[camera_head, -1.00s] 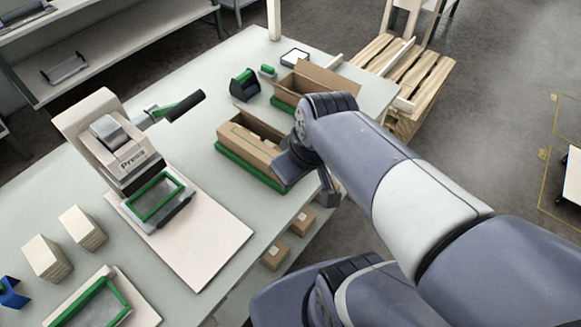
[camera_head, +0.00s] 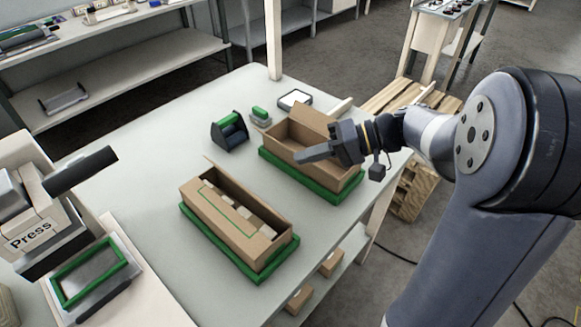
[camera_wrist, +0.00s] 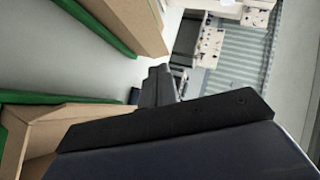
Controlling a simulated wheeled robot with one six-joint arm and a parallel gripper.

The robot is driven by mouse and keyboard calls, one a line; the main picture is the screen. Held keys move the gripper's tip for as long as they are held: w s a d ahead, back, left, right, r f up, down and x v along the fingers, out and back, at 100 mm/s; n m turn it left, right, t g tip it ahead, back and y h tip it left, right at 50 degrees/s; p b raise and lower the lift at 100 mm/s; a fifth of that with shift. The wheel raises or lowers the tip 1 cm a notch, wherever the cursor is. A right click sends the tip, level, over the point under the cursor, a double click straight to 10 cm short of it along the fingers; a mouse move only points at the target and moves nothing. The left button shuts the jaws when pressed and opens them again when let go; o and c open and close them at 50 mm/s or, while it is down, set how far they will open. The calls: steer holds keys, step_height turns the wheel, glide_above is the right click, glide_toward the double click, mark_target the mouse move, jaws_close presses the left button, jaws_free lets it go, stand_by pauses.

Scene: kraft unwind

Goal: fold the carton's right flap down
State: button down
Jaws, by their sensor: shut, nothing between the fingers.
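Two brown cartons stand on the table in green trays. The nearer carton (camera_head: 216,222) has a green outline on its side and several small pale boxes inside. The farther carton (camera_head: 288,152) is open, with a flap (camera_head: 315,119) standing up along its far side. My gripper (camera_head: 300,157) is shut and empty, pointing left across the farther carton; its fingers hide part of the opening. Whether it touches the carton I cannot tell. In the wrist view my fingers (camera_wrist: 156,86) show between cardboard at lower left (camera_wrist: 40,132) and a cardboard wall at the top (camera_wrist: 132,22).
A press (camera_head: 30,225) stands at the left. A dark tape dispenser (camera_head: 229,132), a green-topped block (camera_head: 260,117) and a white-topped tray (camera_head: 295,99) lie beyond the cartons. The table (camera_head: 165,165) is clear left of the cartons. A wooden pallet (camera_head: 405,100) stands behind.

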steer(key=w, duration=0.1)
steer(key=p, duration=0.2)
glide_toward(236, 181)
steer(key=w+a, duration=0.2)
steer(key=w, duration=0.1)
steer(key=shift+y, duration=0.3)
steer(key=s+a+f, duration=0.2)
steer(key=a, duration=0.1)
steer(key=shift+s+a+f, duration=0.1)
steer(key=shift+s+f, duration=0.15)
steer(key=shift+s, duration=0.15)
